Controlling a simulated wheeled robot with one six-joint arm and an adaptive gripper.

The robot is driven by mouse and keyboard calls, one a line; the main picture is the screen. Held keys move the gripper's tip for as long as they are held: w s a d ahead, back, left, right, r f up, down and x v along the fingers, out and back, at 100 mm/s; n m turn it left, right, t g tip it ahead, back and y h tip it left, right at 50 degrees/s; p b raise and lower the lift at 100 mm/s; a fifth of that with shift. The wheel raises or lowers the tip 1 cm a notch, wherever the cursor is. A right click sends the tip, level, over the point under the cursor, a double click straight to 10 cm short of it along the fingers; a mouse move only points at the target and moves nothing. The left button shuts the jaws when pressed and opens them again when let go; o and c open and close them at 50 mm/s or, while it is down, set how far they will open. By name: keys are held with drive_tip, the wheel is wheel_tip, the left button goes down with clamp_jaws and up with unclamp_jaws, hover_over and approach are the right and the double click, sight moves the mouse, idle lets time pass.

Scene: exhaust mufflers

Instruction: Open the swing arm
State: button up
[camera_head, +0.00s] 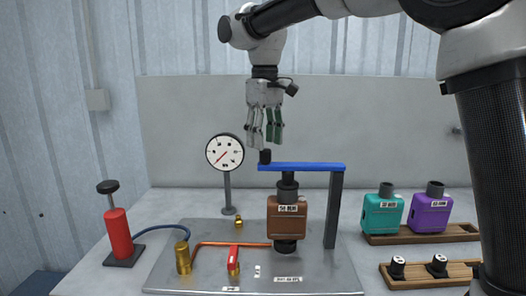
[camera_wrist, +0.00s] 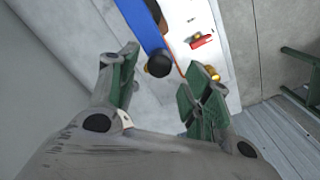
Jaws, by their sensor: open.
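The swing arm (camera_head: 305,167) is a blue horizontal bar on a dark post (camera_head: 334,210), lying across the top of a brown muffler (camera_head: 286,218). A black knob (camera_head: 265,156) stands at its left end. In the wrist view the blue bar (camera_wrist: 143,22) comes down from the top, with the black knob (camera_wrist: 159,63) at its near end. My gripper (camera_head: 264,145) points down just above the knob, with its fingers apart. In the wrist view the knob shows beyond and between the open fingertips of my gripper (camera_wrist: 155,75). I see no contact.
A pressure gauge (camera_head: 225,152) stands left of the bar. A red pump (camera_head: 118,232) and brass fittings (camera_head: 183,257) are at the left. Teal (camera_head: 382,213) and purple (camera_head: 429,211) mufflers sit on a wooden rack (camera_head: 410,238) at the right. A wall panel is behind.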

sight(265, 149)
drive_tip(key=shift+f, duration=2)
clamp_jaws()
